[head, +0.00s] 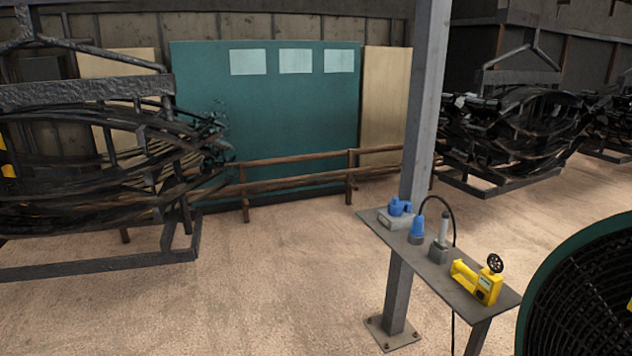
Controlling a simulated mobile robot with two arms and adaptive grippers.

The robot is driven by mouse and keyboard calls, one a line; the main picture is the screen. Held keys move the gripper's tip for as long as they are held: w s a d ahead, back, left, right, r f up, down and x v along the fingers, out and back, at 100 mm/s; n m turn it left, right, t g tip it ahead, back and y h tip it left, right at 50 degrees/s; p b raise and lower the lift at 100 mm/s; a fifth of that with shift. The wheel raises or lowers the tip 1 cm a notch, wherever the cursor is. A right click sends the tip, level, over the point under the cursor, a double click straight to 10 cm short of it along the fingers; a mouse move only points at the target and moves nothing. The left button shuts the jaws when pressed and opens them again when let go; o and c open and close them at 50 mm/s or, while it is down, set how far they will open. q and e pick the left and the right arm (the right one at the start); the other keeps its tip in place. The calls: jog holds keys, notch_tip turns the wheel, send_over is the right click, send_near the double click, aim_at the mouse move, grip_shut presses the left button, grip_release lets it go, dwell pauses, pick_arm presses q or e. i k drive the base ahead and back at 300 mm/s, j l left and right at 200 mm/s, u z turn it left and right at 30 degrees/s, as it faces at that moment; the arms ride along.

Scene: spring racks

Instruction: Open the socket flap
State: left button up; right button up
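A grey box with a blue socket (399,207) on top stands at the far left end of a narrow grey shelf (440,265). The socket's flap is too small to make out clearly, and I cannot tell whether it is open or shut. A blue plug-like part (417,229) stands upright on the shelf beside the box, close to a black cable (450,208) that arches over and hangs down behind the shelf. Neither of my grippers is in view.
A grey tool (441,240) and a yellow device (480,280) stand on the shelf. A steel post (424,100) rises beside it. A dark round fan-like grille (590,300) is at right. Racks of dark springs (90,150) flank open floor (280,270).

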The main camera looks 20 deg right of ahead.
aim_at(395, 203)
jog(key=i+z, duration=0.2)
jog(key=i, duration=0.35)
jog(key=i+j+z, duration=0.2)
jog(key=i, duration=0.35)
jog(key=i+j+z, duration=0.15)
jog(key=i, duration=0.35)
